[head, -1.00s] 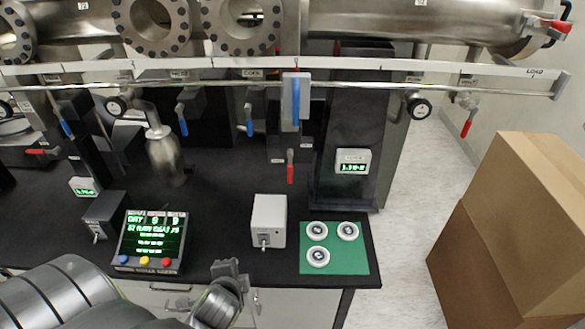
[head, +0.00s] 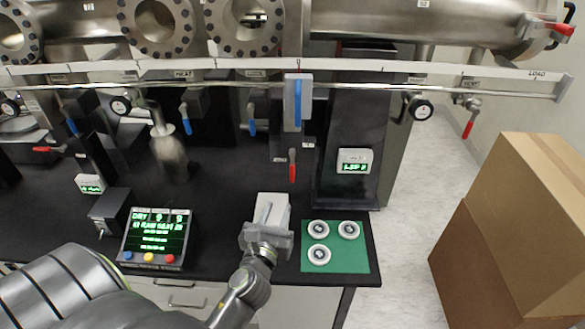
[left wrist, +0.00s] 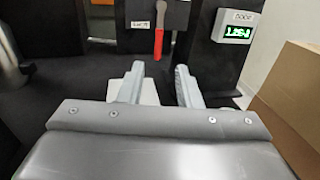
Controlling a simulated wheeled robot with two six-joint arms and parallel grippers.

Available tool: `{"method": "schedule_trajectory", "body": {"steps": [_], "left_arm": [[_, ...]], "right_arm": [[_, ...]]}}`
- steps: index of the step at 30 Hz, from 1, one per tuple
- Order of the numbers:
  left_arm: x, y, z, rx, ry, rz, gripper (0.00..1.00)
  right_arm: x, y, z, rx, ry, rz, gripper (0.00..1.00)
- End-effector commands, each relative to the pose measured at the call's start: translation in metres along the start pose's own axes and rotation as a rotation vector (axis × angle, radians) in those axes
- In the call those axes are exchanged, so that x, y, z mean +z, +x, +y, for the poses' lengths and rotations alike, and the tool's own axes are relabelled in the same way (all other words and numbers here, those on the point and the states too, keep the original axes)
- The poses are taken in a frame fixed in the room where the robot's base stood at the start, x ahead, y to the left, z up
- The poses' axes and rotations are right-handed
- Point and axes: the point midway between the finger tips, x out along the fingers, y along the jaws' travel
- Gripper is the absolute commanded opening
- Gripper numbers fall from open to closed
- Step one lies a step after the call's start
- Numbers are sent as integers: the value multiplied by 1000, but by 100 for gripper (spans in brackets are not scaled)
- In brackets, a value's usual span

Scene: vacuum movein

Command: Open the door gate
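A red lever (head: 292,167) hangs straight down below the dark block under the rail, beside a small label I cannot read. It also shows near the top centre of the left wrist view (left wrist: 160,28). No part is legibly marked as the door gate. My left gripper (head: 267,216) is over the small pale box at the bench's front, nearer to me than the red lever and apart from it. In the left wrist view its two fingers are spread, with the pale box (left wrist: 148,92) showing below and between them. My right gripper is not in view.
A blue-handled slider (head: 293,102) sits on the long rail. A gauge box with a green readout (head: 355,161) stands right of the lever. A green mat (head: 335,264) with 3 white discs lies right of my gripper. Cardboard boxes (head: 500,240) stand on the right.

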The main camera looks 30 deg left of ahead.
Motion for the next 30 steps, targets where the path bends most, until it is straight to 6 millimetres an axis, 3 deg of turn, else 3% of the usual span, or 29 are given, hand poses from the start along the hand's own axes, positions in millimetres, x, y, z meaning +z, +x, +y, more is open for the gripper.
{"method": "schedule_trajectory", "body": {"steps": [21,30], "left_arm": [[1,138,1,3,-4,1,31],[0,163,1,3,-5,2,31]], "right_arm": [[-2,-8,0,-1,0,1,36],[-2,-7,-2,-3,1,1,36]]}}
